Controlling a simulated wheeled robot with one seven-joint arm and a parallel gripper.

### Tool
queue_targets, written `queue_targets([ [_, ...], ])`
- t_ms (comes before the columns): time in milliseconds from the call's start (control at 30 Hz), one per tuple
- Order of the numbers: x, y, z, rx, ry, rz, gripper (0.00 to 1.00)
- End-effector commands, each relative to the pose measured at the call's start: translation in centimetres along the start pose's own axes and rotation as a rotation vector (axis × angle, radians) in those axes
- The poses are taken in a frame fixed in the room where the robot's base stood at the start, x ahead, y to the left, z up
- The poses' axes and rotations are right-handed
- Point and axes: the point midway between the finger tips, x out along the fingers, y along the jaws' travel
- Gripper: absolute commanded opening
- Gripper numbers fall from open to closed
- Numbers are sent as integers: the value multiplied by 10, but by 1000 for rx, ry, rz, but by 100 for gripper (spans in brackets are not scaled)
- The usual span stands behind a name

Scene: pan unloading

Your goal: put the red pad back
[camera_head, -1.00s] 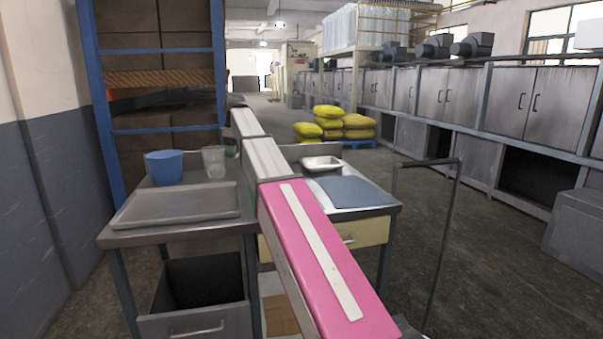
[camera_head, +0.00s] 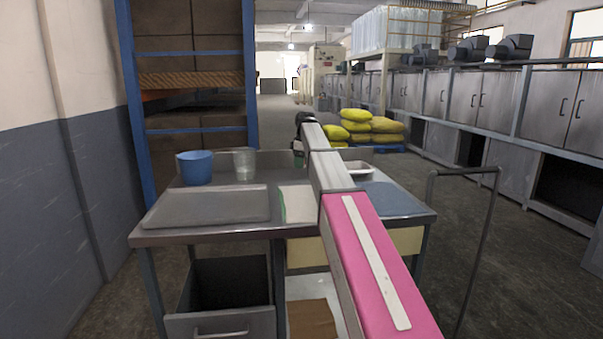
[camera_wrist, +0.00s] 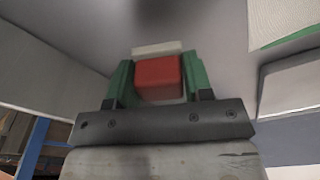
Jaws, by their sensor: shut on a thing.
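The red pad (camera_wrist: 158,78) is a small red block in the wrist view. My gripper (camera_wrist: 158,64) is shut on it, with one green finger on each side. A pale strip (camera_wrist: 157,48) shows just beyond the pad; I cannot tell whether it touches it. In the head view, my arm reaches away over the metal table, and a bit of green of my gripper (camera_head: 298,159) shows near the table's back edge. The pad cannot be made out there, and the arm hides part of the table.
On the metal table (camera_head: 165,233) are a blue tub (camera_head: 194,168), a clear glass (camera_head: 244,165), a flat grey tray (camera_head: 207,206) and a white sheet with a green edge (camera_head: 297,203). A blue-grey mat (camera_head: 392,199) and a white dish (camera_head: 359,168) lie right of my arm. A blue-framed rack (camera_head: 136,100) stands behind.

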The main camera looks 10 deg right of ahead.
Motion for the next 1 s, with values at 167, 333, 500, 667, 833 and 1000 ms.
queue_targets([
  [167, 7, 4, 4, 0, 0, 0, 21],
  [333, 28, 3, 7, 0, 0, -1, 21],
  [500, 43, 3, 8, 0, 1, 1, 21],
  [667, 42, 4, 8, 0, 1, 1, 21],
  [833, 45, 3, 9, 0, 0, 1, 21],
  [1000, 45, 4, 9, 0, 0, 1, 72],
])
